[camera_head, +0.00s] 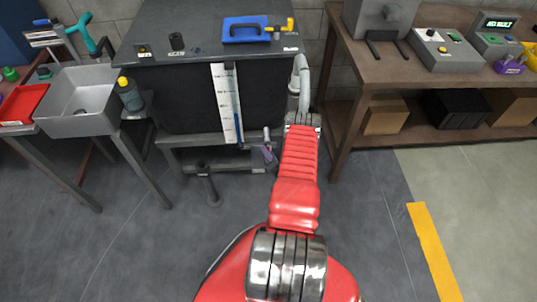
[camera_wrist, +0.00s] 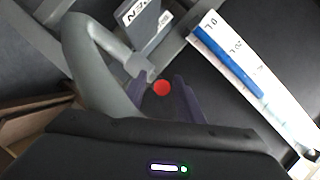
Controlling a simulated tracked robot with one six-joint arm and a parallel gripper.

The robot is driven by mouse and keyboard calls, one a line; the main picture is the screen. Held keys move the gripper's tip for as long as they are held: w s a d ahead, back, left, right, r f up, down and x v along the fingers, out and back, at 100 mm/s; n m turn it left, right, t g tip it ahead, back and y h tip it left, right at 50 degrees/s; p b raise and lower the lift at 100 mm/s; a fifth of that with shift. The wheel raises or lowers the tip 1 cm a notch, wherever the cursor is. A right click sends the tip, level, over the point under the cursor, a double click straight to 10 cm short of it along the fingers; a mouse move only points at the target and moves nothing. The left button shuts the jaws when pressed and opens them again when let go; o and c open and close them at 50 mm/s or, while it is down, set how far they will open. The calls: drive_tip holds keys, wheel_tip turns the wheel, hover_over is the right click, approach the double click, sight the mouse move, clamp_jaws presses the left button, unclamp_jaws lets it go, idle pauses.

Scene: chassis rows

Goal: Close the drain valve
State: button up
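The drain valve (camera_head: 267,138) is low on the front of the dark tank (camera_head: 180,105), partly hidden by my gripper and arm. In the wrist view, a grey lever-like plate (camera_wrist: 145,26) with a partly readable white label stands beyond my gripper. A round red spot (camera_wrist: 161,88) shows between the fingers; I cannot tell whether it is part of the valve. My gripper (camera_wrist: 164,92) has two dark purple fingers spread apart, with nothing visibly clamped. In the head view my gripper (camera_head: 269,154) is at the valve; contact cannot be told.
A grey curved pipe (camera_head: 303,75) runs down the tank's right side and passes close to the fingers in the wrist view (camera_wrist: 95,50). A white level scale (camera_head: 226,105) is left of the valve. A workbench (camera_head: 345,110) stands right.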

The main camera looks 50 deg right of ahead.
drive_tip(key=shift+c, duration=0.2)
clamp_jaws()
drive_tip(key=shift+s, duration=0.1)
